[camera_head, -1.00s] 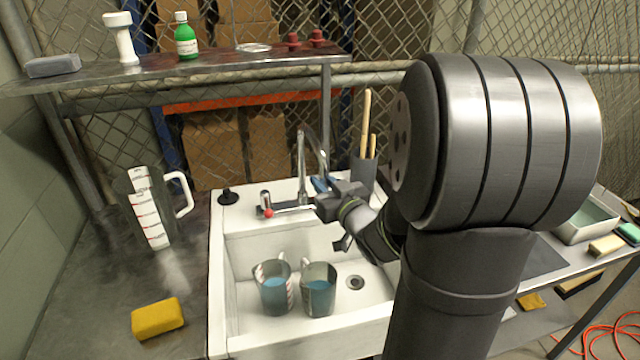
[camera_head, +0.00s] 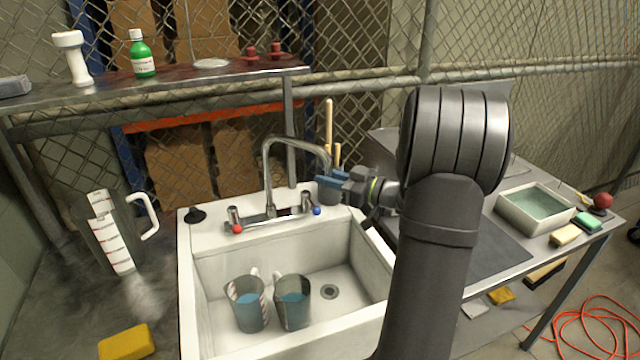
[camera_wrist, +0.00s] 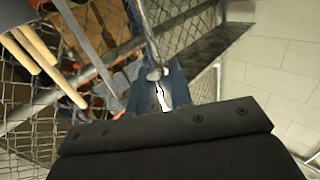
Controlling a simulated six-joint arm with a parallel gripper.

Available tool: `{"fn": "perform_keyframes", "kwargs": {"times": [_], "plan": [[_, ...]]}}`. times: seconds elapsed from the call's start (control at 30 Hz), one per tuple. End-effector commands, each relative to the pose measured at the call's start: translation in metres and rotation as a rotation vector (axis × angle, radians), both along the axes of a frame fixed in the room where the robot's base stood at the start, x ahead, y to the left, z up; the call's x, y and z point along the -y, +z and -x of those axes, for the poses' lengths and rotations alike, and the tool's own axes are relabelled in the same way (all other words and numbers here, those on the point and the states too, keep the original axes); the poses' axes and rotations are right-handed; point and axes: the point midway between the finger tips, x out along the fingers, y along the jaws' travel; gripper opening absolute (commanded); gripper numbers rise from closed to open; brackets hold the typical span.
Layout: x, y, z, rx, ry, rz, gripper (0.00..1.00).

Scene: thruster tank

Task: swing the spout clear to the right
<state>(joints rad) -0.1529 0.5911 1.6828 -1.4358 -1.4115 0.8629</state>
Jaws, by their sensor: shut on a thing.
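The chrome gooseneck spout (camera_head: 290,139) rises from the faucet at the back of the white sink (camera_head: 192,262). It arches over to the right, with its outlet end beyond the faucet's right handle, near the sink's back right corner. My gripper (camera_head: 327,181) comes in from the right, its blue fingers shut on the spout's downturned end. In the wrist view the spout (camera_wrist: 150,45) runs down between my blue fingertips (camera_wrist: 158,92). The outlet itself is mostly hidden by the fingers.
Two measuring jugs with blue liquid, one of them (camera_head: 292,308), stand in the basin. A dark holder with wooden handles (camera_head: 329,120) is close behind my gripper. A shelf (camera_head: 200,75) overhangs the back left. A clear jug (camera_head: 110,240) stands left of the sink.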

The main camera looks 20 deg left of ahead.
Motion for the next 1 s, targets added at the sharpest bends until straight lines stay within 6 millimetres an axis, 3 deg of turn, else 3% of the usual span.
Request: {"fn": "perform_keyframes", "kwargs": {"times": [0.23, 0.7, 0.73, 0.8, 1.0], "plan": [[0.002, 0.001, -0.014, 0.001, -0.003, -0.001, 0.00], [0.002, 0.001, -0.016, 0.002, -0.004, -0.002, 0.00], [0.002, 0.001, -0.016, 0.002, -0.004, -0.002, 0.26], [0.002, 0.001, -0.016, 0.002, -0.004, -0.002, 0.39], [0.002, 0.001, -0.016, 0.002, -0.003, -0.002, 0.39]]}}
